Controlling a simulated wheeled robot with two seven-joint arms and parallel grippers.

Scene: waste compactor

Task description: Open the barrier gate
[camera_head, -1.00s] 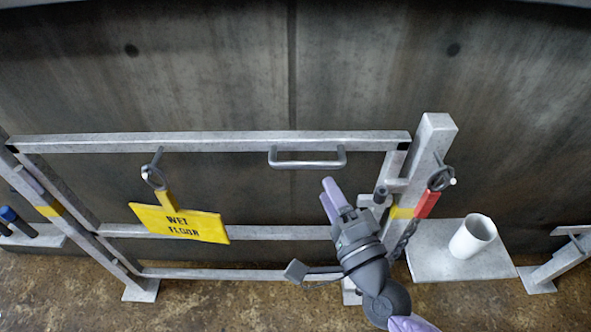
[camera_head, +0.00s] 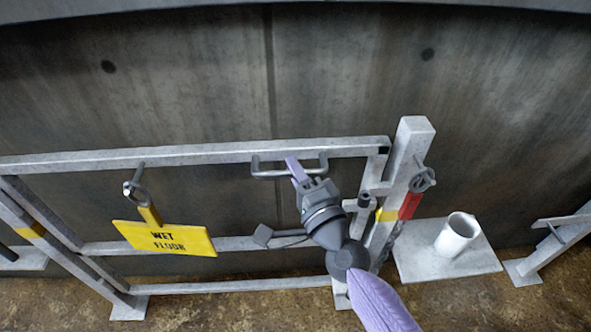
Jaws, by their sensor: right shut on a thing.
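The barrier gate (camera_head: 190,155) is a grey metal frame that spans the left and middle of the view, its right end close beside an upright post (camera_head: 413,150). A U-shaped pull handle (camera_head: 265,171) sits on its top rail, right of centre. My right gripper (camera_head: 297,171) is at this handle, its purple fingers shut on the bar. The fingers partly hide the bar, and my arm hides part of the lower frame. A small latch-like fitting (camera_head: 365,202) is between the gate end and the post. My left gripper is not in view.
A yellow "WET FLOOR" sign (camera_head: 165,238) hangs from a ring on the gate. A red tag (camera_head: 410,205) hangs on the post, with a chain below. A concrete wall is behind.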

